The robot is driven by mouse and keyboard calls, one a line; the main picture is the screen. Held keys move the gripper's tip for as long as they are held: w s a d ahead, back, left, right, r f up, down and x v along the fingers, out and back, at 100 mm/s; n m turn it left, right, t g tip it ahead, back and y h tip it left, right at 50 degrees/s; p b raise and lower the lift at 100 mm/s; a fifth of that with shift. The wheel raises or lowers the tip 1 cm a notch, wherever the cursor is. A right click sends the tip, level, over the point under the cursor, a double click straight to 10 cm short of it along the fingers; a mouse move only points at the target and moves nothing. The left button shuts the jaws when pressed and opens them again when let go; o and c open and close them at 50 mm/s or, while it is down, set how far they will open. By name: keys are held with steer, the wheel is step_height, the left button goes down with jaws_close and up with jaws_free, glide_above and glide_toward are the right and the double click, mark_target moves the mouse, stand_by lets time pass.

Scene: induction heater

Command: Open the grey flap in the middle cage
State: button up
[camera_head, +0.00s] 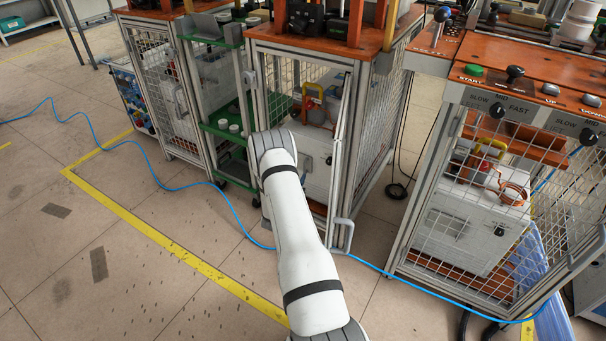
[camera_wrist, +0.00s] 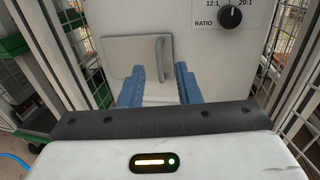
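The grey flap (camera_wrist: 124,64) is a flat square panel on the front of a light box (camera_wrist: 190,50) in the wrist view. It looks closed against the box. An upright handle (camera_wrist: 162,58) is near its right side. My gripper (camera_wrist: 158,78) has two blue fingers spread apart, with nothing between them. The fingers point at the lower part of the flap, and the handle shows between them, beyond the tips. I cannot tell whether they touch. In the head view, my arm reaches to the middle cage (camera_head: 358,112) and hides the gripper.
A black ratio knob (camera_wrist: 229,16) is at the box's upper right. Mesh panels flank the fingers in the wrist view. The middle cage's door (camera_head: 340,160) stands open on its right side. A blue cable (camera_head: 160,184) crosses the floor. The right cage (camera_head: 480,200) stands close by.

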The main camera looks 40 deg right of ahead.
steer(key=b+x, duration=0.2)
steer(key=x, duration=0.5)
steer(key=shift+w+d+f+b, duration=0.15)
steer(key=shift+w+d+b, duration=0.05)
steer(key=shift+w+b, duration=0.15)
jaws_close()
